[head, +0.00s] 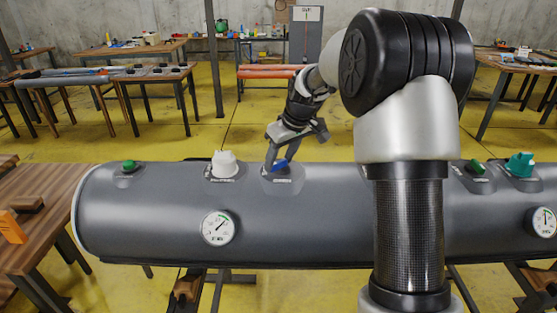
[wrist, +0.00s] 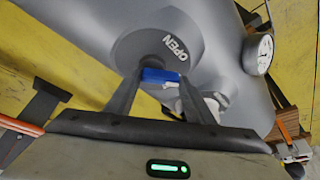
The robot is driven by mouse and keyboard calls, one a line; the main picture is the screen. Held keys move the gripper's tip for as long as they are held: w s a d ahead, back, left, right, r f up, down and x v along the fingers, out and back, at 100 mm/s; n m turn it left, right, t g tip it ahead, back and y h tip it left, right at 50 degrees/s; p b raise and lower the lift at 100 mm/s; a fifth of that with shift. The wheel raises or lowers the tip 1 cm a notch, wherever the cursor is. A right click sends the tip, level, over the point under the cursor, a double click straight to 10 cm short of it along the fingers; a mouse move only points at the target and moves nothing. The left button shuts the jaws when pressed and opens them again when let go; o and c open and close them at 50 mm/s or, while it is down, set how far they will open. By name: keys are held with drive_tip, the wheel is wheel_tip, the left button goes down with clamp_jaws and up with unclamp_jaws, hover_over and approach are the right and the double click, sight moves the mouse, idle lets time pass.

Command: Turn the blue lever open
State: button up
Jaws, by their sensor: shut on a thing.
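In the wrist view the blue lever (wrist: 160,76) lies between the two dark fingers of my gripper (wrist: 157,90). The word OPEN shows on the base (wrist: 150,48) beyond the lever. In the head view my gripper (head: 278,158) reaches down onto the lever from above. The jaws are shut on it. The fingers hide part of the lever.
A white knob (head: 224,164) stands left of the lever, with a green cap (head: 129,165) farther left. A teal valve (head: 520,164) and a green cap (head: 476,167) are at the right. A round gauge (head: 218,228) is on the tube's front. A wooden table (head: 40,215) adjoins the left end.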

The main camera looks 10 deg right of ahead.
drive_tip(key=n, duration=0.2)
drive_tip(key=d+n+g+y+p, duration=0.1)
drive_tip(key=n, duration=0.2)
drive_tip(key=shift+s+r+n+y+p, duration=0.1)
drive_tip(key=shift+n+y+p, duration=0.2)
drive_tip(key=shift+d+n+g+y+p, duration=0.15)
drive_tip(key=shift+n+g+p, duration=0.45)
drive_tip(key=shift+n, duration=0.5)
drive_tip(key=shift+d+n+g+y+p, duration=0.15)
drive_tip(key=shift+n+g+p, duration=0.25)
drive_tip(key=shift+n+p, duration=0.5)
drive_tip(key=shift+n, duration=0.4)
drive_tip(key=o, duration=1.1)
drive_tip(key=shift+c, duration=0.2)
drive_tip(key=p+v, duration=0.1)
drive_tip(key=v, duration=1.6)
drive_tip(key=shift+p, duration=0.3)
